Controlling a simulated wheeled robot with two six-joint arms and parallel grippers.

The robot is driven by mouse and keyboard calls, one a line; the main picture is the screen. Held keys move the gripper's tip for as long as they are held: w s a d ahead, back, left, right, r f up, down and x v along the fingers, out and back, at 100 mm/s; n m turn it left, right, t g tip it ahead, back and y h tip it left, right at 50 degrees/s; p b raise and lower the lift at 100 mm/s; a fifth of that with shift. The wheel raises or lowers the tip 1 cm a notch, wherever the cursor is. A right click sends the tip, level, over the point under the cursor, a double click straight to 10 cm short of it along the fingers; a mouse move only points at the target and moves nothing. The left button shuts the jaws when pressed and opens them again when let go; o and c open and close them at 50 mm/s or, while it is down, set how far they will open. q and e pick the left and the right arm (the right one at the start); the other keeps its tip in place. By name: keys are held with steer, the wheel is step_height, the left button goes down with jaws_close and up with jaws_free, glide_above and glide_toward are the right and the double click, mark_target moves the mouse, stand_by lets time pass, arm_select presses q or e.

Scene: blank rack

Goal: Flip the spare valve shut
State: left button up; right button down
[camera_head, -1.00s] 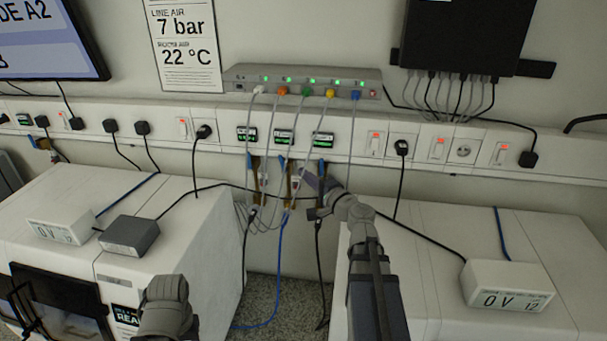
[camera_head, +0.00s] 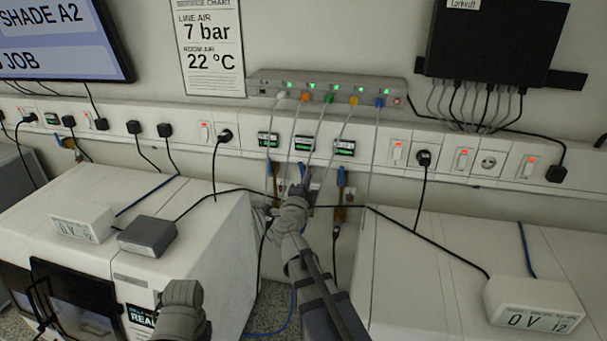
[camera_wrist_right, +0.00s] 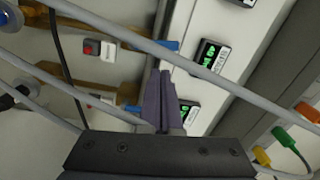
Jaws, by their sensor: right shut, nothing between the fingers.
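Three brass valves with blue handles hang below the small green displays on the wall trunking. The left valve (camera_head: 270,172) and the right valve (camera_head: 340,180) show; my right arm largely covers the middle one. Another blue-handled valve (camera_head: 68,142) is at the far left. I cannot tell which is the spare valve. My right gripper (camera_head: 297,190) is in front of the middle valve. In the right wrist view its fingers (camera_wrist_right: 161,90) are shut and empty, between a blue handle (camera_wrist_right: 166,45) and another blue handle (camera_wrist_right: 134,108). Contact is unclear.
Grey cables from the port box (camera_head: 330,86) hang across the valves and close to my right gripper. White machines stand at the left (camera_head: 205,205) and right (camera_head: 430,250), with a gap between them. A dark cable runs across the gap.

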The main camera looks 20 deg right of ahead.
mark_target(303, 171)
steer(key=s+a+m+g+h, duration=0.3)
steer(key=s+a+g+h, duration=0.1)
steer(key=shift+s+a+r+m+h, duration=0.2)
steer(key=shift+a+m+h, duration=0.1)
steer(key=shift+h, duration=0.1)
steer(key=shift+w+d, duration=0.1)
steer(key=x, duration=1)
steer(key=shift+f, duration=0.1)
steer(key=shift+w+a+f, duration=0.35)
steer(key=shift+w+a, duration=0.35)
steer(key=shift+a, duration=0.2)
steer(key=shift+w+a+f+b, duration=0.1)
steer(key=shift+w+a+b, duration=0.25)
steer(key=shift+a, duration=0.35)
